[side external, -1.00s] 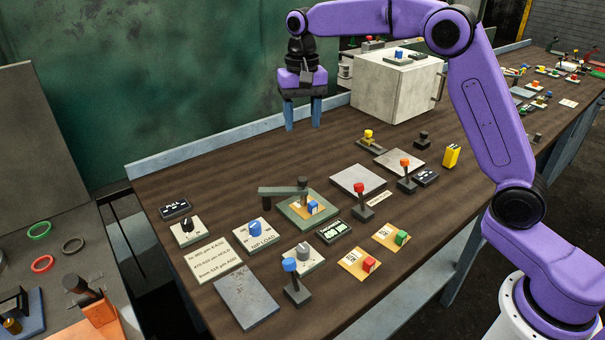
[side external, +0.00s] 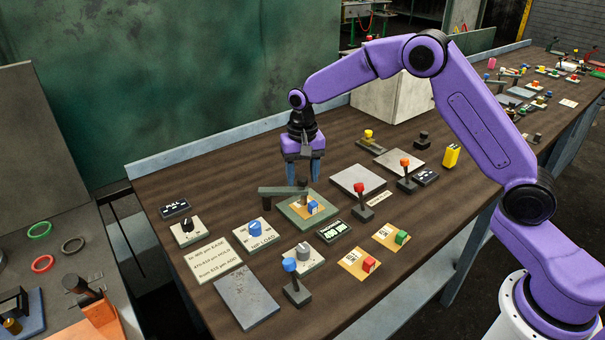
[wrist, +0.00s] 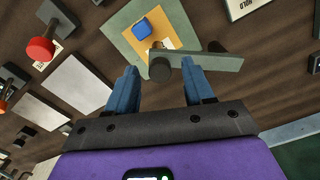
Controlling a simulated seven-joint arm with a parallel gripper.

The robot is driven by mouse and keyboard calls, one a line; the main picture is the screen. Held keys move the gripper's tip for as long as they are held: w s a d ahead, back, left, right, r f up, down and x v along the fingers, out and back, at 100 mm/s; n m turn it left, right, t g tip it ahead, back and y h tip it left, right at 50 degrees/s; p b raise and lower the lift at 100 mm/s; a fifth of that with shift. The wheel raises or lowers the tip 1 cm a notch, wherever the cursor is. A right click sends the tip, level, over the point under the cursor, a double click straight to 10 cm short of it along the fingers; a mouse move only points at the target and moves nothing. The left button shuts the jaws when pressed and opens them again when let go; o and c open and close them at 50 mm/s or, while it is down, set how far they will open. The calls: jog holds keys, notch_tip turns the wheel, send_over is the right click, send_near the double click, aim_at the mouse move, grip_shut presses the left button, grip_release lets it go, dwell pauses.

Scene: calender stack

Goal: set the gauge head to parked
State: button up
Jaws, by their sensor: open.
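The gauge head looks to be the flat grey-green arm (side external: 281,191) with a dark round knob (wrist: 159,69) at one end. It lies across the back edge of a green plate (side external: 294,213). On that plate sit a yellow card (wrist: 163,38) and a blue block (side external: 312,207). My gripper (side external: 303,180) is open and points down, just above the knob. In the wrist view the knob shows between my two blue fingertips, in line with the gap. I cannot tell whether the fingers reach down around it. No parked marking is legible.
A blue dial (side external: 255,229) and a small display (side external: 333,231) stand near the green plate. A pale box (side external: 390,100) stands behind. Bare table lies left of my gripper.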

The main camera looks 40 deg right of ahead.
jog(key=shift+f, duration=0.1)
grip_shut()
jog(key=shift+w, duration=0.1)
jog(key=shift+w+d+n, duration=0.45)
jog(key=shift+w+n, duration=0.25)
jog(key=shift+n, duration=0.4)
jog(key=w+a+n, duration=0.1)
jog(key=w+n, duration=0.9)
jog(key=n, duration=0.3)
jog(key=shift+w+a+n, duration=0.25)
jog(key=shift+a+n, duration=0.05)
jog(key=shift+n, duration=0.1)
jog(key=shift+a, duration=0.1)
